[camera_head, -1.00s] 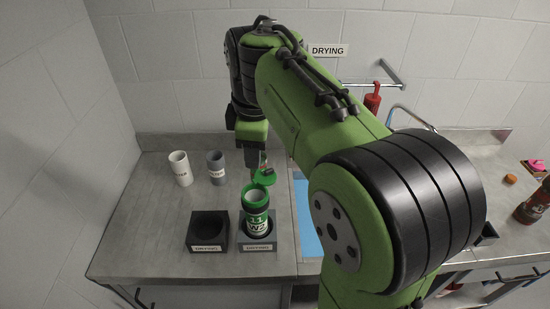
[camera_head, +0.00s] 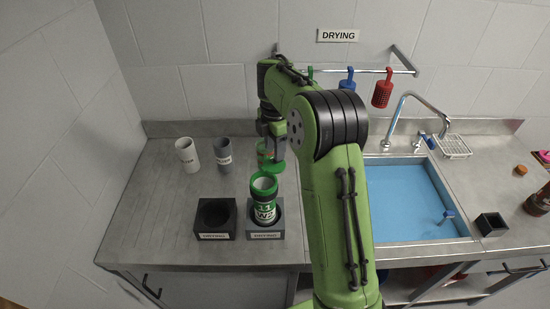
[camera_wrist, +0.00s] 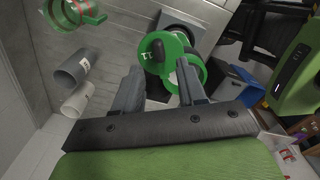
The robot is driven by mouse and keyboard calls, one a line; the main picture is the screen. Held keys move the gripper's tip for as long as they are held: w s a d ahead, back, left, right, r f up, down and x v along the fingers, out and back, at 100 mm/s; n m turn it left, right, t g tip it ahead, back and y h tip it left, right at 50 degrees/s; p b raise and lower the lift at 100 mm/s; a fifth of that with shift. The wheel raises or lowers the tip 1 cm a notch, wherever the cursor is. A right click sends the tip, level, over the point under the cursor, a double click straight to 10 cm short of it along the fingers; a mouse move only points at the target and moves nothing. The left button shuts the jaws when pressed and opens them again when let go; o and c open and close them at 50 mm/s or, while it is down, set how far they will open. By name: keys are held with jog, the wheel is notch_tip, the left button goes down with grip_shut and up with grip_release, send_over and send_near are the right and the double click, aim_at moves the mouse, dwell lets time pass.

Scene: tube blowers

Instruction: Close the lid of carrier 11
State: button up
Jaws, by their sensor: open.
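My gripper (camera_wrist: 160,72) is open and empty. Its fingers point toward the lid and the carrier; I cannot tell whether they touch. In the head view the gripper is just behind the lid, partly hidden by my arm.
A white tube (camera_head: 187,155) and a grey tube (camera_head: 222,155) stand at the back left.

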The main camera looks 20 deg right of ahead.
aim_at(274, 162)
notch_tip(274, 162, down, 3)
jog(key=shift+f, duration=0.2)
jog(key=shift+c, duration=0.3)
grip_shut()
jog(key=shift+r, duration=0.1)
